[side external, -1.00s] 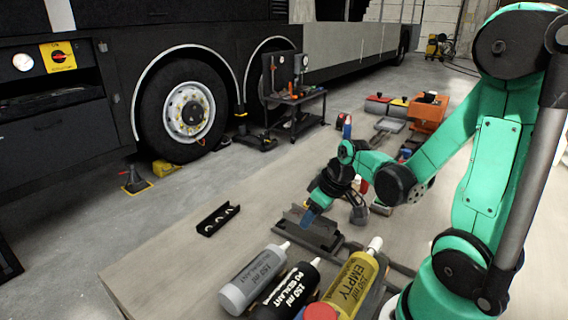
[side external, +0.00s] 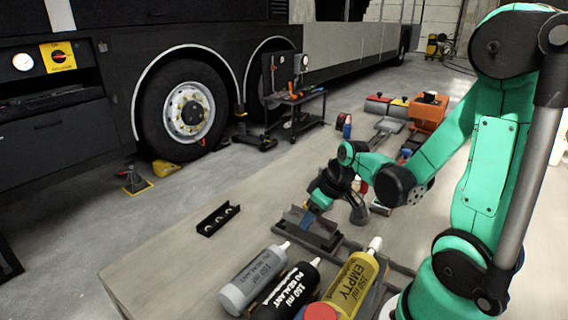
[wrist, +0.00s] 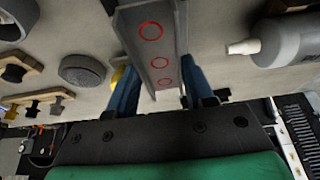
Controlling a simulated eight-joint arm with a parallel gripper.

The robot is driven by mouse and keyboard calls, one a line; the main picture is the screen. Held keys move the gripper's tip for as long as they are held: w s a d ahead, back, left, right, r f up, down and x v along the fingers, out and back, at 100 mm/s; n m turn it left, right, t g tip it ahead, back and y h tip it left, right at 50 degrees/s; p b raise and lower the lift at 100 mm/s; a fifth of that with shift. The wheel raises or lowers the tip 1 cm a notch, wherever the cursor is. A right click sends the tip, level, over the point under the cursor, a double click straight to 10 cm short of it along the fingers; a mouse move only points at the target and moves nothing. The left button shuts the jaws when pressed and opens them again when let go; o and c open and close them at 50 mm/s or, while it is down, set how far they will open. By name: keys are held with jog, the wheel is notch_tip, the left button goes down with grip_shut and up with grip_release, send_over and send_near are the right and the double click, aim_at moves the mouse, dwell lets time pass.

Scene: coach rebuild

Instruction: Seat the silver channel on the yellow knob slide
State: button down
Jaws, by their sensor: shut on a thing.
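The silver channel (wrist: 165,68) is a grey, open-sided profile with red rings along its floor. My gripper (wrist: 160,95) is shut on it, with a blue finger on either side in the wrist view. A bit of the yellow knob (wrist: 117,76) shows beside the left finger, mostly hidden by it. In the side external view my gripper (side external: 309,216) holds the channel low, over or at a grey fixture on the table. I cannot tell whether the channel touches the slide.
A black channel piece (side external: 218,219) lies to the left on the table. Grey (side external: 254,279), black (side external: 286,292) and yellow (side external: 354,284) sealant tubes lie in front. A round dark puck (wrist: 84,70) and wooden holders (wrist: 36,100) show at left in the wrist view.

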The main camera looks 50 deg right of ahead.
jog(key=shift+f, duration=0.9)
dwell(1.5)
grip_release()
dwell(0.5)
jog(key=shift+r, duration=0.1)
jog(key=shift+r, duration=2.95)
jog(key=a+r+t, duration=0.2)
jog(key=a+r, duration=0.3)
jog(key=a, duration=0.5)
jog(key=shift+w+a+r+t, duration=0.15)
jog(key=shift+w+a+t, duration=0.1)
jog(key=shift+w+t, duration=0.05)
